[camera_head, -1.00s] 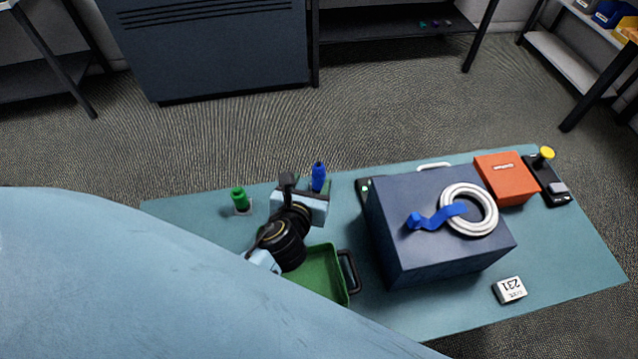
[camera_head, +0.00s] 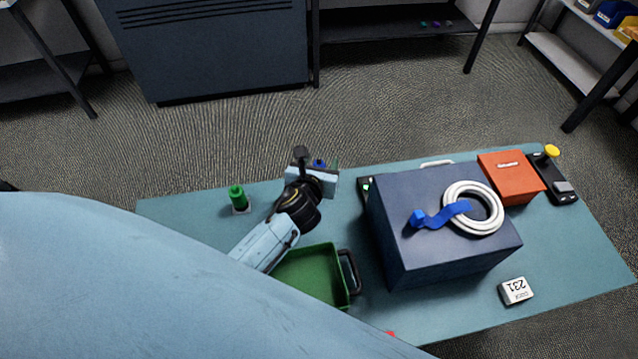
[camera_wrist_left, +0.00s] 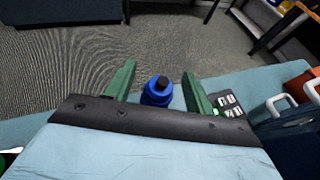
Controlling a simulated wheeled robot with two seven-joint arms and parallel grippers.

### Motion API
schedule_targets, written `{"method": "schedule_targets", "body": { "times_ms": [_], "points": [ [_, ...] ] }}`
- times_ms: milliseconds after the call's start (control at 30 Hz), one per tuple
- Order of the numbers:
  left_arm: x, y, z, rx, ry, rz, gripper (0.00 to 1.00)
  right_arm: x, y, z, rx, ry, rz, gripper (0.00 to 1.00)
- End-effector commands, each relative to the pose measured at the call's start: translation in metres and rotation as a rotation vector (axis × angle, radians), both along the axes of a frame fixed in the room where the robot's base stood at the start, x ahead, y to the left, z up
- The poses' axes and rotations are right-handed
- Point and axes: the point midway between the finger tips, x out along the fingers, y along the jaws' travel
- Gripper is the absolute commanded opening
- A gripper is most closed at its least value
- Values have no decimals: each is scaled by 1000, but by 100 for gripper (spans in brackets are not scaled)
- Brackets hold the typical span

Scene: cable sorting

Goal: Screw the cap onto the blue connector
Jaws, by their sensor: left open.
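A blue upright connector (camera_wrist_left: 157,92) with a dark top stands between the two green fingers of my left gripper (camera_wrist_left: 155,80) in the wrist view. The fingers are open, with a gap visible on each side of it. In the head view my left gripper (camera_head: 322,166) is at the table's far edge and hides most of the blue connector (camera_head: 319,162). I cannot tell whether the dark top is a separate cap, and I see no loose cap. My right gripper is not in view.
A green connector (camera_head: 237,196) stands left of my gripper. A green tray (camera_head: 312,270) is nearer. Right are a navy box (camera_head: 440,260) carrying a white coil (camera_head: 473,230) and blue strap, a red box (camera_head: 510,177), and a timer-like block (camera_head: 516,291).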

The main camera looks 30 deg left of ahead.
Motion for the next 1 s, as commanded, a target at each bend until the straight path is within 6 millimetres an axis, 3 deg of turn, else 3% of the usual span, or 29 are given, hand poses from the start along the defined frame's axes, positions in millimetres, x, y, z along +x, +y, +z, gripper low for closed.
{"method": "schedule_targets", "body": {
  "times_ms": [100,433,833,1000],
  "points": [
    [8,2,-3,-1,-1,-1,54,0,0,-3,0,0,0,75],
    [9,2,-3,0,0,-1,54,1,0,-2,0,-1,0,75],
    [8,2,-3,0,0,-1,3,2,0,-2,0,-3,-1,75],
    [9,2,-3,0,-1,-1,0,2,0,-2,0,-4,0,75]
  ]
}}
